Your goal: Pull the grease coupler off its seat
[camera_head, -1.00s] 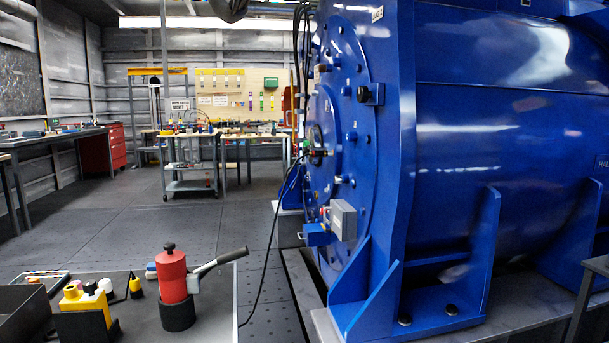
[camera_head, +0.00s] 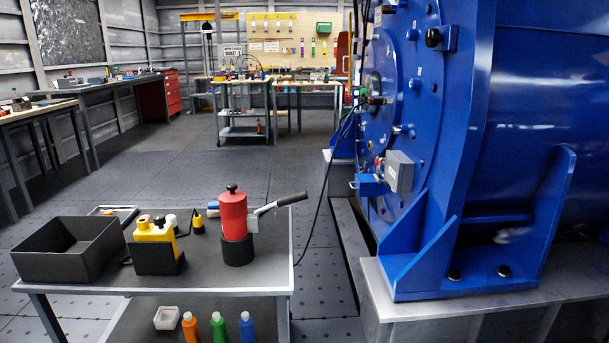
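A thin black hose (camera_head: 326,190) rises from the right edge of the cart to the end face of the large blue motor (camera_head: 455,120). At its upper end sits a small fitting with green and dark parts (camera_head: 372,98), near the middle of that face. This looks like the grease coupler on its seat, but it is too small to make out how it is joined. A red grease pump (camera_head: 233,216) with a black base and a grey lever handle stands upright on the cart. Neither of my grippers is in view.
A grey box (camera_head: 400,172) juts from the motor's face. Open floor (camera_head: 230,175) lies behind the cart.

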